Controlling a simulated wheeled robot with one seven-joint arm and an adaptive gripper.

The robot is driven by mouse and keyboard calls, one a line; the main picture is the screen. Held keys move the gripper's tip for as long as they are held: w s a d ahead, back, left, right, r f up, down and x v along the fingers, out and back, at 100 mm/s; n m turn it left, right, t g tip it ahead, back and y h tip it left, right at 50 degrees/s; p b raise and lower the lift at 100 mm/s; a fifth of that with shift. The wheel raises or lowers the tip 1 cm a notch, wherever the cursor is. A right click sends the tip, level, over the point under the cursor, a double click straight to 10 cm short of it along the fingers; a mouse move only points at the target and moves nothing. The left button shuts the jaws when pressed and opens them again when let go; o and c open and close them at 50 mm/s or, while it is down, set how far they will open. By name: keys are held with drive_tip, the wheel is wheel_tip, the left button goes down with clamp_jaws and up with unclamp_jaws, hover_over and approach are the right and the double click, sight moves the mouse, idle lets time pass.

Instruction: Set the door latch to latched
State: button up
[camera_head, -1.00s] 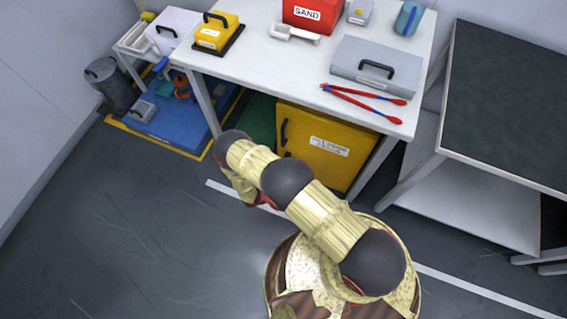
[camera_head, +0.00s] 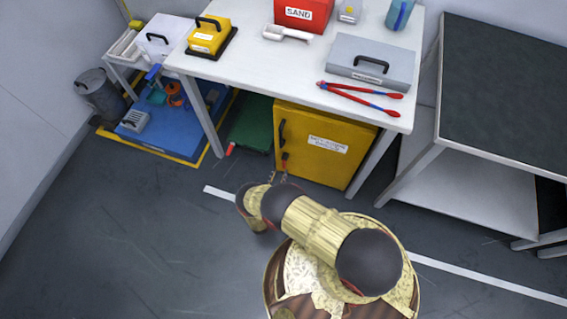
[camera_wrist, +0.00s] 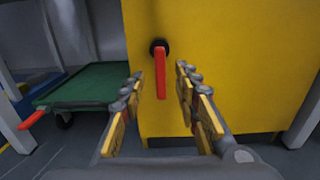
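The yellow cabinet (camera_head: 335,166) stands under the white bench. Its door latch is a red lever (camera_wrist: 160,75) on a round black pivot (camera_wrist: 158,46), and it hangs straight down in the wrist view. In the head view the latch (camera_head: 285,158) is small, on the left part of the cabinet front, below a black door handle (camera_head: 282,132). My gripper (camera_wrist: 159,74) is open and empty, with its fingers pointing at the cabinet. The lever appears between the two fingertips; I cannot tell whether they are level with it in depth. No contact shows.
A green flatbed cart (camera_wrist: 85,86) with a red-ended handle stands left of the cabinet. Bench legs (camera_head: 372,165) flank the cabinet. A dark-topped table (camera_head: 505,85) stands at right. The floor in front is clear.

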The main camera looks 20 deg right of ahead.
sight(283, 164)
drive_tip(key=b+x, duration=0.1)
drive_tip(key=x, duration=0.6)
drive_tip(key=shift+c, duration=0.4)
drive_tip(key=c, duration=0.7)
